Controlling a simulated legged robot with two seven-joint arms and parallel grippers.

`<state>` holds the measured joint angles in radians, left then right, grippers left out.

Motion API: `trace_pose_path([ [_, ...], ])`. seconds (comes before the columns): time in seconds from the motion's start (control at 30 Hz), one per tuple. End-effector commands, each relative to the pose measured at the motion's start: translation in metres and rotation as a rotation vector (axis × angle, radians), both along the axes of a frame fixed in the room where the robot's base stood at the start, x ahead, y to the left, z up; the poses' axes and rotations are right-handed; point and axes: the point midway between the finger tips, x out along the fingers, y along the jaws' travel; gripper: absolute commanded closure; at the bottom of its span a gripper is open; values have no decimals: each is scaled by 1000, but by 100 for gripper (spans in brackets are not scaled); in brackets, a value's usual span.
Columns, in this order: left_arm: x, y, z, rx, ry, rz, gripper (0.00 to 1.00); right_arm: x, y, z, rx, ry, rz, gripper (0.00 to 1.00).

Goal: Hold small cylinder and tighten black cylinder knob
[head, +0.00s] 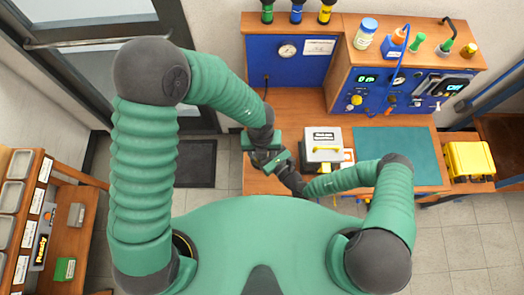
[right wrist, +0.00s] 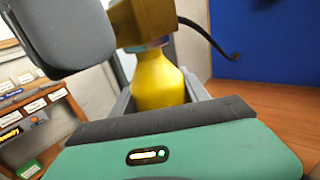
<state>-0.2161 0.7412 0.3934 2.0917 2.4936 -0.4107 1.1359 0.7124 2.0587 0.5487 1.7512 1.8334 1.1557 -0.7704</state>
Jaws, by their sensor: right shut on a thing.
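A small yellow cylinder (right wrist: 158,80) with a tapered neck stands between the fingers of my right gripper (right wrist: 160,95) in the right wrist view. The right gripper is shut on it. A brass-yellow block (right wrist: 142,24) sits on top of the neck. A dark grey rounded part, apparently of my left gripper, fills the upper left, close beside the block. In the head view my left gripper (head: 264,152) and my right gripper (head: 284,172) meet near the table's left edge. They hide the cylinder there. I cannot make out the black knob or the left jaws.
The wooden bench (head: 300,108) carries a grey case with a yellow handle (head: 323,145) and a green mat (head: 384,145). A blue panel with a gauge (head: 288,52) and a control console (head: 400,85) stand behind. A black hose (right wrist: 212,38) runs right from near the block.

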Motion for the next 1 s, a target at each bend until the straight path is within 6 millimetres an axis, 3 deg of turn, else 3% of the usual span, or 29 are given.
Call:
trace_pose_path([
  [0.03,0,0,0,0,0,0,57,1,0,1,2,-4,-2,100],
  [0.37,0,-1,1,-3,0,-1,100,1,0,2,2,-4,-1,100],
  [0.57,-1,-5,0,32,2,-8,100,1,1,2,1,-4,0,100],
  [1.0,-1,-11,-1,399,9,-7,100,0,2,2,2,-4,2,100],
])
